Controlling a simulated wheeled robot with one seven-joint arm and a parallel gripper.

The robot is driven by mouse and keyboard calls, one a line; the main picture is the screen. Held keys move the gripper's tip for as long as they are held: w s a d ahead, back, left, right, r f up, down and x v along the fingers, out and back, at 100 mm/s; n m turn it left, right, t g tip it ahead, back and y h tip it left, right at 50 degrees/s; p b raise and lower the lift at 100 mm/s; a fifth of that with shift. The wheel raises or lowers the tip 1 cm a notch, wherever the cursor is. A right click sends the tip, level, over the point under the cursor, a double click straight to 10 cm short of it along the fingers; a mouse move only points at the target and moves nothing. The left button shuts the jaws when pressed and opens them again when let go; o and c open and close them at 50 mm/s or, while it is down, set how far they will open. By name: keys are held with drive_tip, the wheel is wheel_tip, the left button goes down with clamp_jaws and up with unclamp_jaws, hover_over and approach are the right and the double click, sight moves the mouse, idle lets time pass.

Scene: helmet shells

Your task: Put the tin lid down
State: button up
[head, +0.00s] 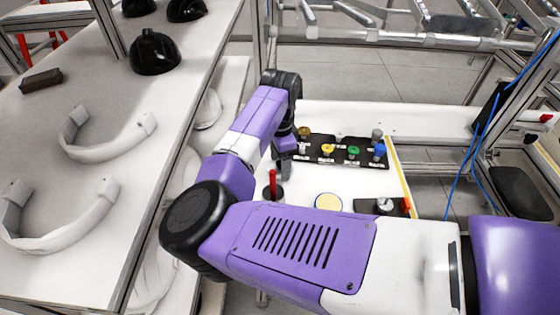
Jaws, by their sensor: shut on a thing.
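My gripper (284,152) is over the white worktop, left of a black panel with coloured knobs. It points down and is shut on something. The fingers are small and dark in the head view, and the tin lid in them cannot be made out clearly. A pale yellow disc (328,202) lies on the worktop in front of the panel, apart from the gripper; I cannot tell what it is. My arm hides the front of the worktop.
The black panel (345,151) carries several knobs. A red upright handle (272,183) stands near the gripper. A small black box (383,206) with a red part is at right. White curved pieces (108,135) and black shells (155,53) lie on the left table.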

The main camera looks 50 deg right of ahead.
drive_tip(key=o, duration=1.3)
wheel_tip(320, 180, up, 12)
drive_tip(key=shift+r, duration=0.15)
